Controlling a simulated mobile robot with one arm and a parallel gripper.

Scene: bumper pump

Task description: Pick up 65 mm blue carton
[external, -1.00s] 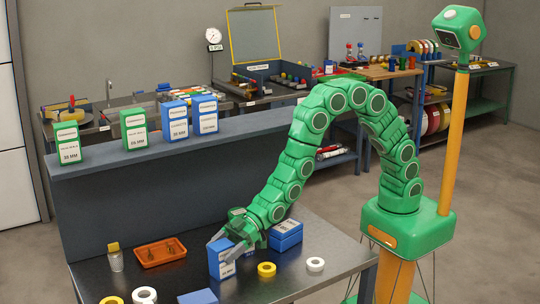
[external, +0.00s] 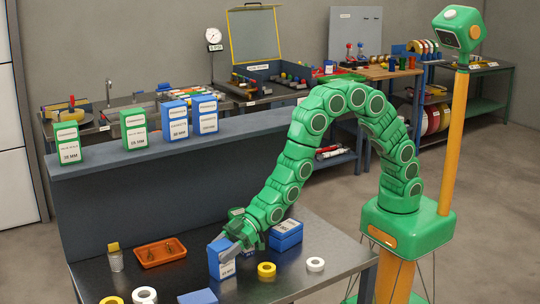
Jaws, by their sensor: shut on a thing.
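My gripper (external: 228,250) is shut on a blue carton (external: 221,262) with a white label, standing upright at the dark bench top. The label is partly covered by the fingers and too small to read, so I cannot tell its size. I cannot tell whether its base is clear of the bench. Another blue carton (external: 286,236) sits just behind and right of my gripper. Two more blue cartons stand on the shelf, one (external: 175,121) beside the other (external: 205,116).
Two green cartons (external: 134,130) (external: 68,143) stand on the raised shelf (external: 150,160).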

